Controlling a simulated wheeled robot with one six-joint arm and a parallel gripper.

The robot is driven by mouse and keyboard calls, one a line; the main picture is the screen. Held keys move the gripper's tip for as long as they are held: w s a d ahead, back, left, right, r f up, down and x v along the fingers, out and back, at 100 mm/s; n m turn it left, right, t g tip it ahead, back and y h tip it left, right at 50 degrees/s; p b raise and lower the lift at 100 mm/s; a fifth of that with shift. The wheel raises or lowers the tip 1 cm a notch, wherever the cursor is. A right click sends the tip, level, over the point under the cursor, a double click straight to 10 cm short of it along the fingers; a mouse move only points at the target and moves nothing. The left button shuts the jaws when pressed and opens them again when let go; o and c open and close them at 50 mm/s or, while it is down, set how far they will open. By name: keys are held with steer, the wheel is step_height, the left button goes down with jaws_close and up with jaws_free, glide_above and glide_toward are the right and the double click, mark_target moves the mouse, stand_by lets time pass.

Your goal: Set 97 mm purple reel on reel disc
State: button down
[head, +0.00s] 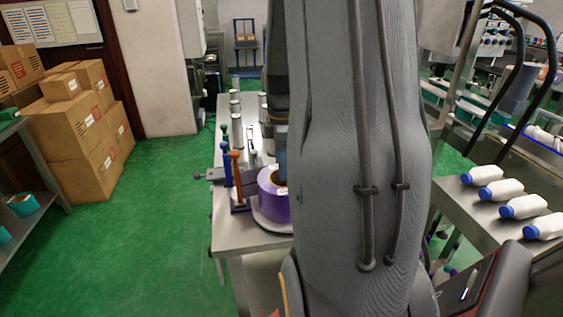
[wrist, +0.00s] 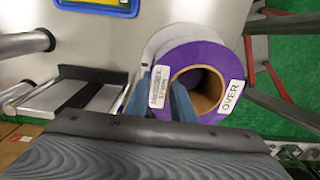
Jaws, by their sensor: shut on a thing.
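The purple reel (wrist: 222,58) has a brown cardboard core, a white barcode label and a label reading "OVER". It also shows in the head view (head: 270,205), partly hidden by my arm. My gripper (wrist: 160,92) is shut on the reel's wall, one blue finger inside the core and one outside. The pale reel disc (wrist: 158,42) shows past the reel's upper left edge in the wrist view. In the head view the disc (head: 268,222) lies beneath the reel, largely hidden. I cannot tell whether reel and disc touch.
The steel table (head: 225,235) carries blue and orange upright handles (head: 236,168) left of the reel, and several grey cylinders (head: 235,105) farther back. Cardboard boxes (head: 75,130) are stacked at left.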

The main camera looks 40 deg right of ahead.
steer(key=c, duration=1.5)
jaws_free()
steer(key=shift+f, duration=0.1)
steer(key=shift+c, duration=0.2)
step_height(320, 180, up, 12)
steer(key=b, duration=0.2)
steer(key=s+a+f+m, duration=0.2)
steer(key=a+f+m, duration=0.2)
steer(key=a, duration=0.5)
steer(key=s+a+f+m, duration=0.2)
steer(key=a+f, duration=0.3)
steer(key=a, duration=0.4)
steer(key=s+a+f+m, duration=0.3)
steer(key=a+f+m, duration=0.1)
steer(key=a, duration=0.5)
steer(key=shift+f+m, duration=0.3)
steer(key=shift+m, duration=0.5)
